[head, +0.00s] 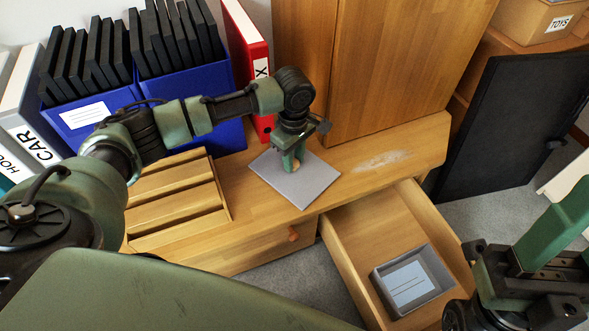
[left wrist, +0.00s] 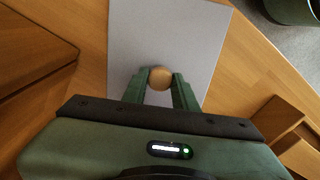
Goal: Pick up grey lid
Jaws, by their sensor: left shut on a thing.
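The grey lid (head: 311,186) is a flat grey square with a round wooden knob, and it lies on or just above the wooden cabinet top; I cannot tell whether it touches. It also shows in the left wrist view (left wrist: 170,35), with the knob (left wrist: 160,78) between the fingers. My left gripper (head: 295,170) points down over the lid and is shut on the knob. My right gripper (head: 560,225) is at the lower right of the head view, over the floor side, away from the lid; its fingertips are not clear.
An open drawer (head: 400,215) below holds a grey box (head: 440,291) with a labelled paper inside. A slatted wooden rack (head: 180,195), blue bins (head: 205,88) of black folders and a red binder (head: 247,50) stand near the lid. A wooden cupboard (head: 385,60) rises behind.

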